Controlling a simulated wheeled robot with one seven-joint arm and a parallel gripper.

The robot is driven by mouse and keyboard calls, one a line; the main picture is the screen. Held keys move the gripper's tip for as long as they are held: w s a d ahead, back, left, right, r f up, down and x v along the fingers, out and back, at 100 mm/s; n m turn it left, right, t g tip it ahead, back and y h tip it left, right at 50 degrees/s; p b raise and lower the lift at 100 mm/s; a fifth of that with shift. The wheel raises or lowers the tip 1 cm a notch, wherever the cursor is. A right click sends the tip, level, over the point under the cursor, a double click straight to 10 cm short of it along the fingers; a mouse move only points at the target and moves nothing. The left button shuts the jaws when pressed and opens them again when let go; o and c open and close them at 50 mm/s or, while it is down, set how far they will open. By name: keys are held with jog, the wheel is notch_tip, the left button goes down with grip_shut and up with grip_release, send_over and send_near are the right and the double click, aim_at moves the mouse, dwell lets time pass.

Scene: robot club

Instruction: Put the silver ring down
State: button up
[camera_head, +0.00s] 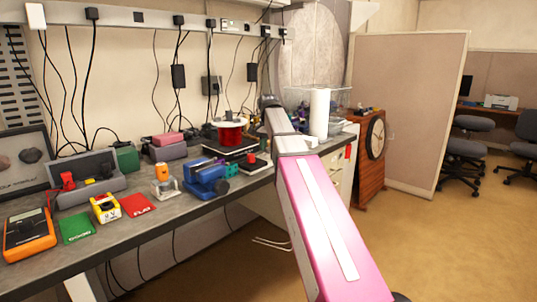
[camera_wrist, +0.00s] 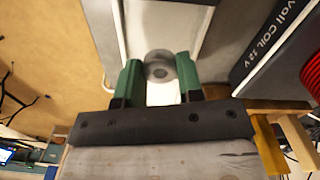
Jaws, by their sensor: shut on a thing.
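The silver ring (camera_wrist: 160,66) shows in the wrist view as a grey disc with a dark centre. It sits between the two green fingers of my gripper (camera_wrist: 160,80), which is shut on it. A grey surface (camera_wrist: 205,50) lies beyond the ring; I cannot tell whether the ring touches it. In the head view my arm reaches to the far part of the workbench (camera_head: 95,262). My fingers and the ring cannot be made out there.
A red coil (camera_head: 229,133) on a black base stands left of my arm; its lettered black box (camera_wrist: 280,45) is close right in the wrist view. A white roll (camera_head: 319,112) stands to the right. A blue vise (camera_head: 207,182) and several tools crowd the near bench.

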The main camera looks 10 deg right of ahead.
jog(key=shift+f, duration=1.4)
jog(key=shift+f, duration=0.15)
jog(key=o, duration=0.7)
notch_tip(320, 180, up, 12)
jog(key=shift+r, duration=0.15)
